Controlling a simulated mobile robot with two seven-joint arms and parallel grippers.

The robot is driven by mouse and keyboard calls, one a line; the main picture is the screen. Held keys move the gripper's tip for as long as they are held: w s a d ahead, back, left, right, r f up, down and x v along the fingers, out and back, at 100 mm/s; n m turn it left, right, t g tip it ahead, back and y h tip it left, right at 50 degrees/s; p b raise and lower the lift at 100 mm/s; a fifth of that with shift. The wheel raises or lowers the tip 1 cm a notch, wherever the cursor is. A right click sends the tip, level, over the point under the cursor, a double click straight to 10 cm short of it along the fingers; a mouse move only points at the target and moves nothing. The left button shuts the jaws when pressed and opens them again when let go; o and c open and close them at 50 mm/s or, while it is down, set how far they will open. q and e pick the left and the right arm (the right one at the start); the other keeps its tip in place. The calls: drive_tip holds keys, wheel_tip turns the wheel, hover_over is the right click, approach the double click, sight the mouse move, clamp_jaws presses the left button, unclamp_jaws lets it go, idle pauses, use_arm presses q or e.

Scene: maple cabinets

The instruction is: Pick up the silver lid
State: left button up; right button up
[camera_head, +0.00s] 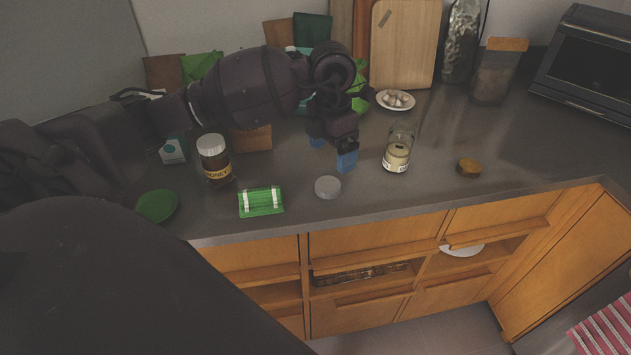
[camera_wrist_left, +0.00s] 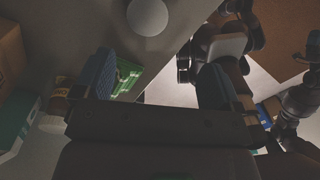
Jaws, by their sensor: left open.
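The silver lid (camera_head: 328,187) is a small round grey disc lying flat near the counter's front edge. In the left wrist view a pale round disc (camera_wrist_left: 147,17), likely the lid, shows at the top, beyond the fingers. My left gripper (camera_head: 332,153) is open with blue finger pads, behind the lid in the head view and apart from it. Its two fingers show wide apart with nothing held in the wrist view (camera_wrist_left: 158,80). Dark arm parts with a blue patch show at the right of the wrist view; I cannot make out a right gripper there.
A glass jar (camera_head: 397,152) and a brown lid (camera_head: 469,168) are to the right. The counter around the lid is clear.

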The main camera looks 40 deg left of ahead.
sight(328, 184)
use_arm(q)
drive_tip(key=shift+y, duration=0.3)
drive_tip(key=f, duration=0.6)
drive_tip(key=a+f, duration=0.1)
drive_tip(key=f, duration=0.3)
drive_tip(key=shift+w+f, duration=0.1)
drive_tip(key=shift+w, duration=0.3)
drive_tip(key=c, duration=1)
